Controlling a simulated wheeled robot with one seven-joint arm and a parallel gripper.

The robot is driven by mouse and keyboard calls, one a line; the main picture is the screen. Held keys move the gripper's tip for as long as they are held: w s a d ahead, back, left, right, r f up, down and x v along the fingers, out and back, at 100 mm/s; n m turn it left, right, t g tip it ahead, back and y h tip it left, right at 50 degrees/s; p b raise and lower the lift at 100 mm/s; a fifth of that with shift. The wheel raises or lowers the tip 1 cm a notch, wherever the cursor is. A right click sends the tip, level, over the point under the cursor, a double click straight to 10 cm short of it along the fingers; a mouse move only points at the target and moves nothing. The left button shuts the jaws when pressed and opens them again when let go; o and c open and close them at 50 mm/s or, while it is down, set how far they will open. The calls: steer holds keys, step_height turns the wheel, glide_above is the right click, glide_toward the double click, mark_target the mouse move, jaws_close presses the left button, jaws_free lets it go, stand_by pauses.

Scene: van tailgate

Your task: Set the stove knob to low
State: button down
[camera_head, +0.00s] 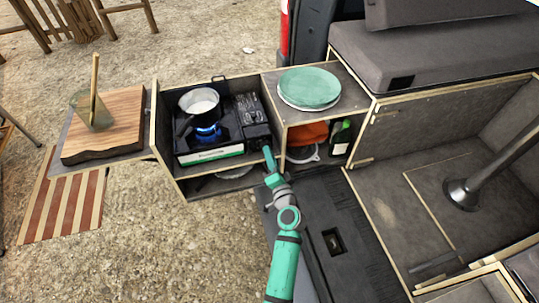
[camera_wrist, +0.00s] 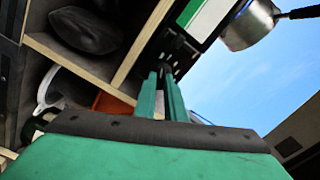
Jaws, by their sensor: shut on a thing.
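The portable camping stove (camera_head: 212,142) sits in the wooden cabinet's upper left bay, with a green and white front strip that also shows in the wrist view (camera_wrist: 207,14). A blue flame burns under a small pot (camera_head: 199,104) with pale contents. My gripper (camera_head: 267,152) is at the stove's right front corner. In the wrist view its two green fingers (camera_wrist: 169,74) are close together, shut on the dark stove knob (camera_wrist: 178,50) at the stove's front. The knob is mostly hidden by the fingers, and its setting cannot be read.
Green plates (camera_head: 309,87) rest on the cabinet top right of the stove. A wooden board (camera_head: 105,122) holding a glass (camera_head: 92,110) is at left. Sandy ground lies in front.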

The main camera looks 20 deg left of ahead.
steer(key=shift+f+m, duration=0.15)
steer(key=shift+m, duration=7.85)
steer(key=c, duration=1.8)
jaws_free()
steer(key=shift+s+d, duration=0.1)
steer(key=v, duration=1)
steer(key=shift+s+d, duration=0.2)
steer(key=shift+s, duration=0.05)
